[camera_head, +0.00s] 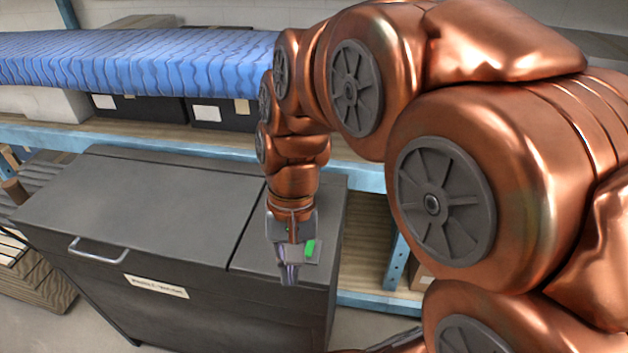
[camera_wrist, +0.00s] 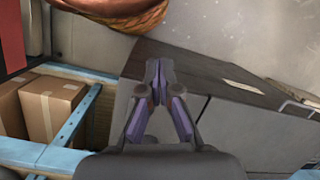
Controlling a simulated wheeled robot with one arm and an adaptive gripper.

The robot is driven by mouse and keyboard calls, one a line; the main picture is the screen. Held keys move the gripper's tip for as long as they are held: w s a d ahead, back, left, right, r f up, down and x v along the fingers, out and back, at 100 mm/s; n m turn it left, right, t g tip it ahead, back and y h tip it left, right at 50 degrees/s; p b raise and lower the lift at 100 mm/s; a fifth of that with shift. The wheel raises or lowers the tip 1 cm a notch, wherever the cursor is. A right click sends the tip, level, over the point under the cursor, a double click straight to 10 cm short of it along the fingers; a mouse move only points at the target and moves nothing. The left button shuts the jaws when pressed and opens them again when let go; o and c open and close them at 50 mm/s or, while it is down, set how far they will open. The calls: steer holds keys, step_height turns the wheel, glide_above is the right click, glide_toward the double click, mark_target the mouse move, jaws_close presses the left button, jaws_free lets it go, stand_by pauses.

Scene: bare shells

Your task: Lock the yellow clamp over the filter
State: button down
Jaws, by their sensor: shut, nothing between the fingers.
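I see no yellow clamp and no filter in either view. My gripper (camera_head: 289,278) is over the right end of the dark grey chest in the head view, pointing down. In the wrist view my gripper (camera_wrist: 157,68) has its purple-grey fingertips together with nothing between them. The dark grey chest (camera_head: 140,210) has a flat lid with a seam, a metal handle and a pale label on its front. It also shows beyond the fingers in the wrist view (camera_wrist: 205,75). I cannot tell how high the fingertips are above the lid.
Behind the chest stands a blue-framed shelf (camera_head: 215,152) with black boxes (camera_head: 140,108) and a blue wavy-patterned slab (camera_head: 150,58). Cardboard boxes (camera_wrist: 50,105) sit on a shelf at the left of the wrist view. Brown slatted material (camera_head: 40,290) lies left of the chest. The lid is bare.

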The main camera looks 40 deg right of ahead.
steer(key=w+d+m+t+y+b, duration=0.3)
steer(key=w+d+m+y+b, duration=0.1)
steer(key=w+d+m, duration=0.8)
steer(key=w+d+m+t+y+b, duration=0.3)
steer(key=d+m, duration=0.4)
steer(key=d, duration=1.3)
steer(key=w+a+f+t+h+p, duration=0.1)
steer(key=w+a+f+p, duration=0.2)
steer(key=w+a+f, duration=0.3)
steer(key=shift+a+f, duration=0.15)
steer(key=shift+a, duration=1.6)
